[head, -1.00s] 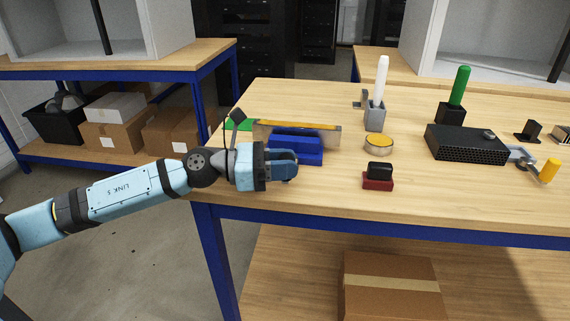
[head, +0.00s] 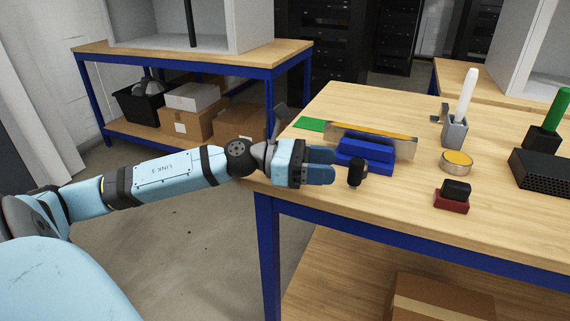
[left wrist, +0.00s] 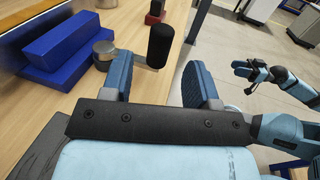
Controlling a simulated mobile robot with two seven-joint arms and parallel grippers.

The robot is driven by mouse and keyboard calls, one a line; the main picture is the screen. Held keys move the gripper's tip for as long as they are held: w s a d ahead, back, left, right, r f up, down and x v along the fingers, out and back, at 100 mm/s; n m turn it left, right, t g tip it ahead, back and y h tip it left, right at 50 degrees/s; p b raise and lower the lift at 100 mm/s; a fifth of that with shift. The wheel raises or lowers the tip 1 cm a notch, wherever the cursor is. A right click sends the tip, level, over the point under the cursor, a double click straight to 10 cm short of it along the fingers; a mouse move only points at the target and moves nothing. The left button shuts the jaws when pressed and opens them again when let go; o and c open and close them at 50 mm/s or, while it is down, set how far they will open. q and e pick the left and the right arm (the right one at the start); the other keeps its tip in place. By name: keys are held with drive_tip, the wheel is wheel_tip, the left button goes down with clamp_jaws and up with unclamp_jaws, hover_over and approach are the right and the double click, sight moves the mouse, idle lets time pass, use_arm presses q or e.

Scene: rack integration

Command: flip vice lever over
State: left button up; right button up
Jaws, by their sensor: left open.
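The blue vice (head: 365,152) sits on the table near its front left edge, with a long plate held across its top. Its lever has a black handle (head: 357,172) standing upright in front of the vice. The handle also shows in the left wrist view (left wrist: 160,46), on a metal rod. My left gripper (head: 334,166) is open just left of the handle. In the left wrist view its fingers (left wrist: 157,80) lie on either side of the handle, which appears beyond their tips. My right gripper (left wrist: 250,71) shows small at the right of that view; its jaw state is unclear.
A round yellow-topped tin (head: 457,162), a red block with a black top (head: 453,196) and a grey holder with a white handle (head: 455,130) stand to the right. A green pad (head: 311,124) lies behind left. The wooden table (head: 405,212) is clear at its front.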

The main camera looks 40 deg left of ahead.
use_arm(q)
drive_tip(key=v, duration=0.6)
drive_tip(key=shift+v, duration=0.9)
use_arm(e)
drive_tip(key=shift+s+f, duration=0.1)
drive_tip(key=shift+f, duration=0.15)
drive_tip(key=shift+r, duration=0.3)
